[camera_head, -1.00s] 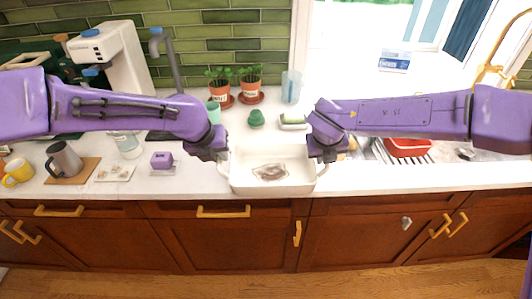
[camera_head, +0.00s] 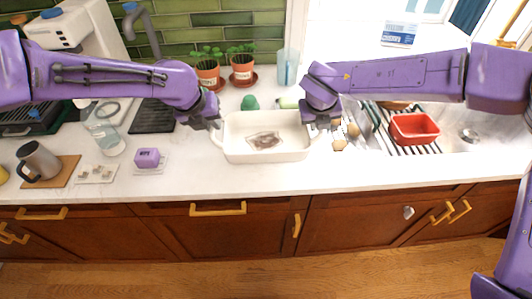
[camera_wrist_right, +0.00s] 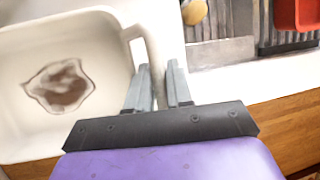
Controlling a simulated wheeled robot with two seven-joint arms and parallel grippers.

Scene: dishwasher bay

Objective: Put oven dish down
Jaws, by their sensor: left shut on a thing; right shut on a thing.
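The white oven dish (camera_head: 240,152) is over the counter in the head view, level, with a brown stain on its inside floor. My left gripper (camera_head: 215,125) is shut on its left handle. My right gripper (camera_head: 322,124) is shut on its right handle. In the right wrist view the dish (camera_wrist_right: 105,70) fills the left side, and its handle passes between the fingers of my right gripper (camera_wrist_right: 160,85). I cannot tell whether the dish's underside touches the counter.
The white counter (camera_head: 250,181) is bare in front of the dish. A purple block (camera_head: 147,158) and a grey mug (camera_head: 38,160) stand left. Potted plants (camera_head: 242,71) and a green item (camera_head: 250,102) are behind. A drying rack with a red container (camera_head: 414,129) is right.

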